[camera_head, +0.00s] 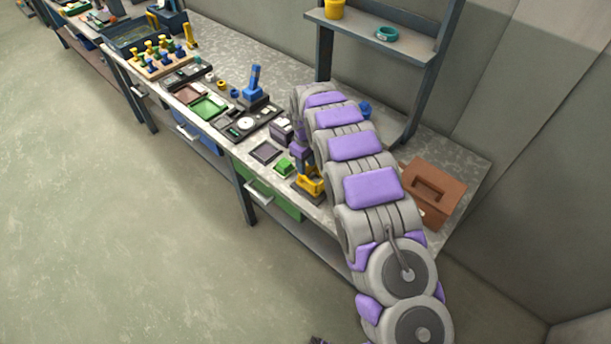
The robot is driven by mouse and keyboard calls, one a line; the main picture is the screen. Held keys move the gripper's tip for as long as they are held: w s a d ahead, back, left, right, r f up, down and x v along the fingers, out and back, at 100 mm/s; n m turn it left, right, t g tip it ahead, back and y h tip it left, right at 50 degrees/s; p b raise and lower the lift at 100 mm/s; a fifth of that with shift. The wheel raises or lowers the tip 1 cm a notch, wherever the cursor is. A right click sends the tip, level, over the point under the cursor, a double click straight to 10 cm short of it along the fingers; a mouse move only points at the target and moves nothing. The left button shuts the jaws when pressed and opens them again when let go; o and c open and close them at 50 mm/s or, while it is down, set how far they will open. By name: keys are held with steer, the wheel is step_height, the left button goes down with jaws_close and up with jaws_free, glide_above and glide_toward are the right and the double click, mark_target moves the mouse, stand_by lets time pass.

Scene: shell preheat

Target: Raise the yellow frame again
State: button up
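A small yellow frame-like piece (314,187) shows low over the near part of the bench, partly hidden by my arm. It appears to be in contact with the bench, but I cannot tell for sure. My gripper (301,168) points down right at this yellow piece, just left of my purple and grey arm. The fingers are too small and too covered to tell whether they are open or shut on it. A green block (284,166) and a dark square tray (266,152) lie just left of it.
A blue stamp-like tool (254,86) stands on a dark base farther back. A dark plate with a round dial (245,123) lies before it. A brown box with a handle (436,186) is at the right. A shelf (378,44) rises behind. Several small parts crowd the bench's left.

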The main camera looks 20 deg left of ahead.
mark_target(307, 178)
steer(key=f, duration=0.4)
steer(key=shift+d+f, duration=0.2)
steer(key=shift+d, duration=0.2)
steer(key=shift+a+f+b, duration=0.1)
steer(key=shift+f+b, duration=0.2)
steer(key=shift+f, duration=0.3)
steer(key=shift+a+f, duration=0.25)
steer(key=shift+d+r, duration=0.1)
steer(key=shift+d, duration=0.15)
steer(key=c, duration=0.4)
jaws_close()
steer(key=shift+a, duration=0.1)
